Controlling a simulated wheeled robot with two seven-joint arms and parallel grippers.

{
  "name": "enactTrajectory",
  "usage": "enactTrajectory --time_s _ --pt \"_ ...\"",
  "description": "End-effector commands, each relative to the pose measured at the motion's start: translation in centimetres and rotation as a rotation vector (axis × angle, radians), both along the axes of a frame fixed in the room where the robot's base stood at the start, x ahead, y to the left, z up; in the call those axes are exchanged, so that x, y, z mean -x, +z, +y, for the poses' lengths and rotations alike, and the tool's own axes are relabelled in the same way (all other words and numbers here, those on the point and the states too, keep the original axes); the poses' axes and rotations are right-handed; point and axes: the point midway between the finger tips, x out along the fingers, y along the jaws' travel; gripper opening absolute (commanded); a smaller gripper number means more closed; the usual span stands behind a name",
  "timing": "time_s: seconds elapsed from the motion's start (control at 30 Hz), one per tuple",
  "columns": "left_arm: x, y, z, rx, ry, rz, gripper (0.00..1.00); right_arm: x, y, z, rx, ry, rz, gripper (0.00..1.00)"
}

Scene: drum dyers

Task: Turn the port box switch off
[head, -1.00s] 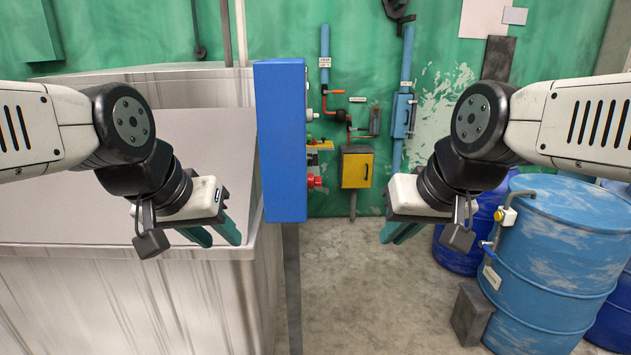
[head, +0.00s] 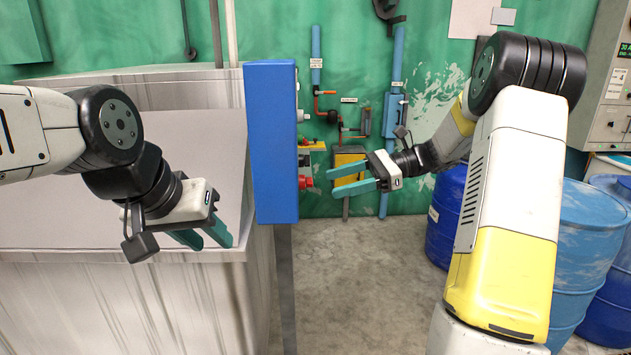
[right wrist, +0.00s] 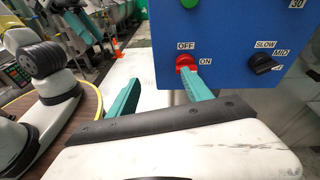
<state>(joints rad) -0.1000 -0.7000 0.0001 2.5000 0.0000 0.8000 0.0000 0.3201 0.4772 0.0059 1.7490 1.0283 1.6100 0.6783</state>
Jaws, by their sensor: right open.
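The blue control box (head: 270,140) stands on a post left of centre in the head view. A red switch (head: 304,182) projects from its right-hand face. In the right wrist view the red switch (right wrist: 185,60) sits beside OFF and ON labels, partly behind a fingertip, so I cannot tell its setting. My right gripper (head: 333,180) is open, its fingers pointing left toward the red switch with a small gap in the head view. In the right wrist view one finger overlaps the switch; touching is unclear. My left gripper (head: 206,240) is open and empty at the tank edge.
The box face also has a black speed knob (right wrist: 263,63) and a green button (right wrist: 189,3). A pale metal tank (head: 130,290) fills the left. A yellow box (head: 348,165) and pipes are on the green wall. Blue drums (head: 585,235) stand right. The middle floor is clear.

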Motion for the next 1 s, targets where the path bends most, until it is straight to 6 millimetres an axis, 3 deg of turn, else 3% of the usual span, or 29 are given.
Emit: enactTrajectory --time_s 0.03,0.13,0.33,0.8,1.0 --pt "0.0 0.0 0.0 0.000 0.000 0.000 0.36 -1.4 -0.7 -0.8 -0.061 -0.027 0.052 0.58" --pt "0.0 0.0 0.0 0.000 0.000 0.000 0.36 -3.2 -1.3 -2.0 -0.155 -0.059 0.120 0.58" --pt "0.0 0.0 0.0 0.000 0.000 0.000 0.36 -4.5 -1.6 -2.7 -0.230 -0.083 0.169 0.58" --pt "0.0 0.0 0.0 0.000 0.000 0.000 0.36 -4.5 -1.6 3.9 -0.229 -0.082 0.168 0.58" --pt "0.0 0.0 0.0 0.000 0.000 0.000 0.36 -4.5 -1.6 4.8 -0.228 -0.084 0.167 0.58"
